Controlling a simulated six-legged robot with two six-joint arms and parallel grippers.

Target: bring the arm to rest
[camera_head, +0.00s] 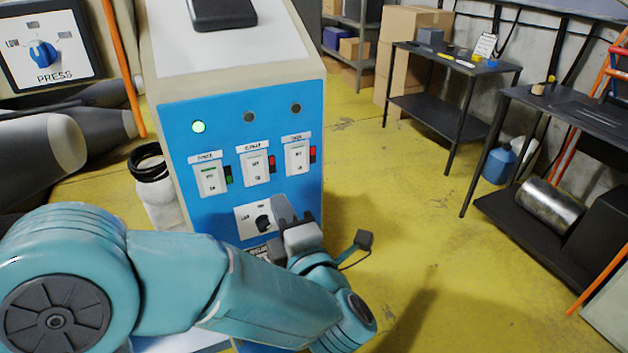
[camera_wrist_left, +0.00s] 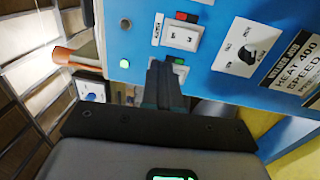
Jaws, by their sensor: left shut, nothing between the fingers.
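My left arm, teal, comes in from the left across the bottom of the head view. My left gripper (camera_head: 283,210) is shut and empty in front of the lower part of a blue control panel (camera_head: 185,130), overlapping the right of its rotary knob (camera_head: 263,222). In the wrist view the shut dark fingers (camera_wrist_left: 163,82) point at the panel and partly cover one switch. Whether they touch the panel I cannot tell. My right gripper is not in view.
The panel has three rocker switches (camera_head: 256,168) and a lit green lamp (camera_head: 198,127). A white jar (camera_head: 160,195) stands beside the cabinet. Dark tables (camera_head: 455,65) stand at right. Yellow floor (camera_head: 400,200) between is clear.

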